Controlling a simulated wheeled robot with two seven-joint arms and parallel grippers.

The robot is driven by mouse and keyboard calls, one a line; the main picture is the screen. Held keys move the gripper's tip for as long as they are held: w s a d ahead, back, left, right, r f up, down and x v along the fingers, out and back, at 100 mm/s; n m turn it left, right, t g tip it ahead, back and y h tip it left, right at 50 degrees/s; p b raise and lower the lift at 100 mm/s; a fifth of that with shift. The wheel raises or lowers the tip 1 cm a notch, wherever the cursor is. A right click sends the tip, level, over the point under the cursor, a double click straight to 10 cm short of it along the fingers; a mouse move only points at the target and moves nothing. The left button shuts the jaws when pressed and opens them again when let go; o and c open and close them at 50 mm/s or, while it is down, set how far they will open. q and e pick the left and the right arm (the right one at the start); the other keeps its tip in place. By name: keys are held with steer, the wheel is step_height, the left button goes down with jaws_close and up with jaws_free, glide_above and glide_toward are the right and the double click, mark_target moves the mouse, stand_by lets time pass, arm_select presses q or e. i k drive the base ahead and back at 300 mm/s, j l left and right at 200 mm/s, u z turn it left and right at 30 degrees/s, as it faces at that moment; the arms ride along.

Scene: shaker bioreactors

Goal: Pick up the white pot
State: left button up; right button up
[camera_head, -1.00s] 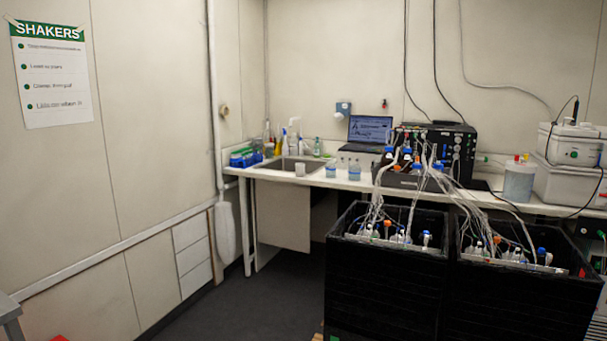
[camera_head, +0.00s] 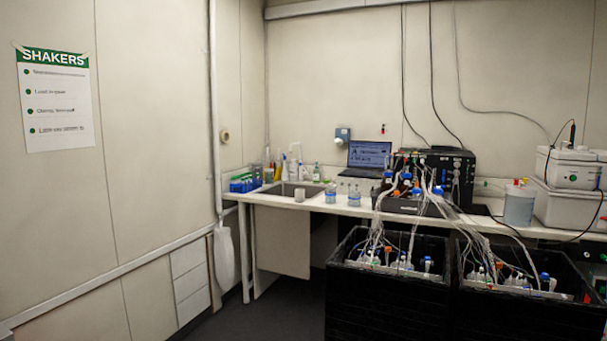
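A small white pot (camera_head: 299,195) stands at the front edge of the sink (camera_head: 285,187), on the left part of the white bench. It looks upright, but it is small and its details are hard to make out. Clear bottles with blue labels (camera_head: 331,194) stand to its right. Neither of my grippers is in view, and nothing touches the pot.
The long white bench (camera_head: 420,212) runs along the back wall. Two black shaker boxes (camera_head: 385,300) with bottles and tubes stand in front of its right part. A laptop (camera_head: 368,155) and a black control unit (camera_head: 450,175) are behind. The dark floor at left-centre is free.

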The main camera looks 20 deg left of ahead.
mark_target(300, 192)
steer(key=i+j+u, duration=1)
steer(key=i, duration=0.2)
steer(key=i+u, duration=0.35)
steer(key=i, duration=0.55)
steer(key=i+j+z, duration=0.15)
steer(key=i, duration=0.4)
steer(key=i+j, duration=0.1)
steer(key=i, duration=0.45)
steer(key=i+z, duration=0.7)
steer(key=z, duration=0.2)
steer(key=i+j+z, duration=0.2)
steer(key=z, duration=0.25)
steer(key=i+j+z, duration=0.2)
steer(key=i+z, duration=0.25)
steer(key=i+j+z, duration=0.3)
steer(key=z, duration=0.15)
